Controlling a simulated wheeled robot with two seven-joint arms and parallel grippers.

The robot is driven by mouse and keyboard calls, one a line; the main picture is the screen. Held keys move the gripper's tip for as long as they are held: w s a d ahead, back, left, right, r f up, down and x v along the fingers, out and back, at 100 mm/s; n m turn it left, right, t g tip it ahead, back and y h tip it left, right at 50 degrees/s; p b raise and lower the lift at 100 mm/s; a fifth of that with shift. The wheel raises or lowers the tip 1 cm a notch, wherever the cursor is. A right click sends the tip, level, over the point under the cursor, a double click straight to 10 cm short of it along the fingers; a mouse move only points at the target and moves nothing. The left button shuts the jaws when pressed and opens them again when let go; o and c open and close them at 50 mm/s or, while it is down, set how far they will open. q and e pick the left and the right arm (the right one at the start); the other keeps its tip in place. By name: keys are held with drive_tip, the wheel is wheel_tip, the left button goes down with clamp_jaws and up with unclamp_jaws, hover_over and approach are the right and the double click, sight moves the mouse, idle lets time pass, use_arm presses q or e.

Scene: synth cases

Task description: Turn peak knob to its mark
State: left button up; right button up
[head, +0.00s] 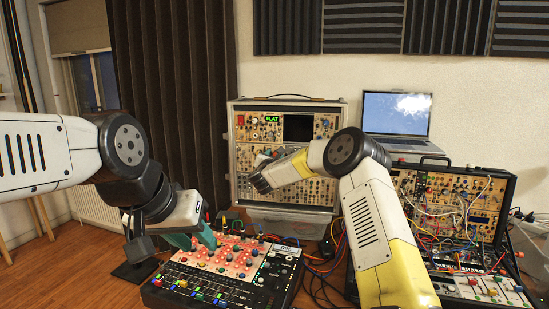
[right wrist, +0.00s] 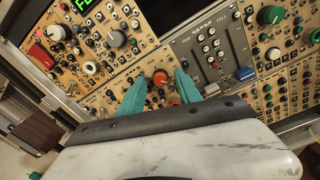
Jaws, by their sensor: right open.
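In the right wrist view my right gripper (right wrist: 161,80) is open, its two teal fingers apart and pointing at a modular panel. An orange knob (right wrist: 160,78) shows between the fingertips; I cannot tell whether they touch it. No label or mark can be read, so I cannot tell that this is the peak knob. In the head view my right arm reaches the upright synth case (head: 285,196) at the back, its fingers hidden. My left gripper (head: 193,238), with teal fingers, hangs over the red-topped mixer (head: 265,270); its opening is unclear.
In the head view a laptop (head: 396,113) stands at the back. An open case with patch cables (head: 450,205) stands at the right. Loose cables lie between the devices.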

drive_tip(key=shift+w, duration=0.1)
clamp_jaws()
drive_tip(key=shift+n, duration=0.3)
